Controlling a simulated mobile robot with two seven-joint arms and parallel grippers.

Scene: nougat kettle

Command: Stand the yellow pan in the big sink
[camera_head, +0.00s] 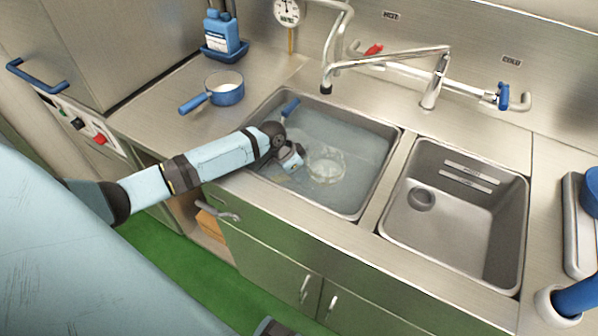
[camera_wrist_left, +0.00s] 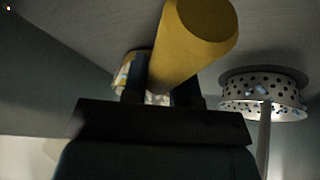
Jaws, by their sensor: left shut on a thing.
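My left gripper (camera_head: 292,160) reaches down into the big sink (camera_head: 377,185), the left basin, which holds cloudy bluish water. In the left wrist view the gripper (camera_wrist_left: 160,92) is shut on the yellow pan, whose thick yellow handle (camera_wrist_left: 195,42) rises between and above the fingers. A speckled pale and yellow part shows behind the fingers; most of the pan is hidden. The head view does not clearly show the pan, and I cannot tell whether it touches the sink floor. My right gripper is not in view.
A pale round shape (camera_head: 327,168) shows in the water beside the gripper. A perforated strainer (camera_wrist_left: 262,95) is at right in the wrist view. A blue pan (camera_head: 226,92) stands on the left counter. The small sink (camera_head: 470,220) looks empty. The tap (camera_head: 385,57) reaches over the back.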

